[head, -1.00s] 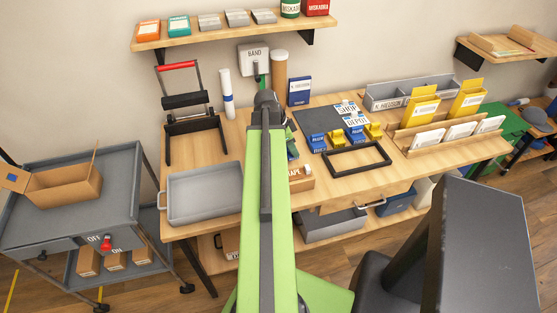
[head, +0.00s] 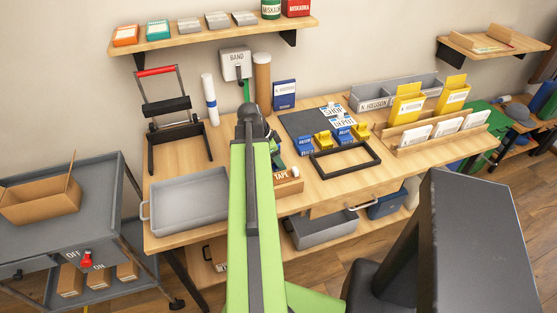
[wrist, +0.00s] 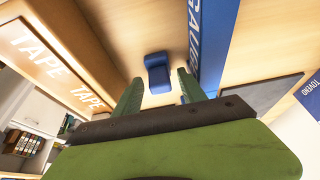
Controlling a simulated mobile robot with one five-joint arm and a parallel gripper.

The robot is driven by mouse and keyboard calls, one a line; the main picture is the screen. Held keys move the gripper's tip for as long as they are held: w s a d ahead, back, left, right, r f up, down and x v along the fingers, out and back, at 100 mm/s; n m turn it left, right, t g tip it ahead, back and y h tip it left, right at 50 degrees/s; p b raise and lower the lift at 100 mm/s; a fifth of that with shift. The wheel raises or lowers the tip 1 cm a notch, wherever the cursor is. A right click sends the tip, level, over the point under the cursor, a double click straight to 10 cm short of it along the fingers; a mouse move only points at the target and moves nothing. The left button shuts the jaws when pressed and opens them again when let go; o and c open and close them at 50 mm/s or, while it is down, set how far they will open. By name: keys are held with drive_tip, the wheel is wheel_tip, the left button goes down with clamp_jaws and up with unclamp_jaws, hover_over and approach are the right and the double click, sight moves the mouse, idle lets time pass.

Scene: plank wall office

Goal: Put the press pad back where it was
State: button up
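My gripper (wrist: 160,78) is open, its two green fingers apart with nothing between them that I can see held. A small blue block with a raised end (wrist: 157,73) lies on the wooden surface beyond the fingertips, lined up with the gap. I cannot tell whether it is the press pad. In the head view my arm hides most of the gripper over the workbench (head: 330,192). A black press-like frame with a red handle (head: 156,71) and a dark crossbar stands at the bench's back left.
The tape box (head: 289,184) is left of my gripper in the wrist view, and a tall blue box (wrist: 213,40) is close on the right. A grey tray (head: 187,197), black frame (head: 345,173) and dark mat (head: 297,123) lie on the bench.

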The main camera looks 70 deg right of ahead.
drive_tip(key=shift+r+p, duration=0.45)
drive_tip(key=p+v, duration=1)
drive_tip(key=v, duration=0.1)
drive_tip(key=shift+w+a+r, duration=0.15)
drive_tip(key=shift+w+a, duration=0.05)
